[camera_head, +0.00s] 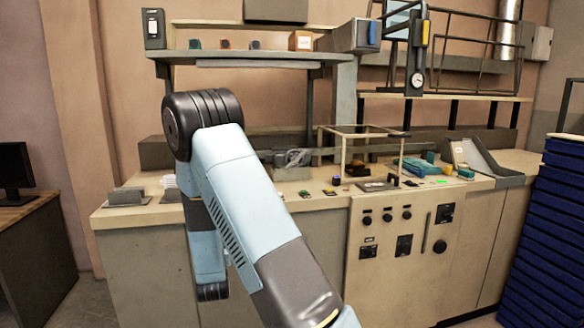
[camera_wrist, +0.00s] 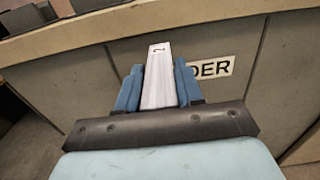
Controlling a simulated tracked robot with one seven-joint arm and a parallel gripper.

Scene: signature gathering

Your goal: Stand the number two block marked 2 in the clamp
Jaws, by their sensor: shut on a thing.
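The number two block (camera_wrist: 158,88) is a long pale white piece with a dark 2 near its far end. It shows in the wrist view. My gripper (camera_wrist: 158,68) has its two blue fingers shut on the block's sides, and the marked end sticks out past the fingertips. The block is in front of the cabinet face, below the counter edge. In the head view my arm hangs down in front of the counter, and the fingers and block cannot be made out. A grey, low block-like fixture (camera_head: 127,196) sits on the counter's left end; I cannot tell if it is the clamp.
The counter (camera_head: 150,213) has a raised front edge above the cabinet. A clear-sided frame (camera_head: 344,150) and several small items stand on its middle. A blue stack of trays (camera_head: 550,230) is at right. A desk with a monitor (camera_head: 17,172) is at left.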

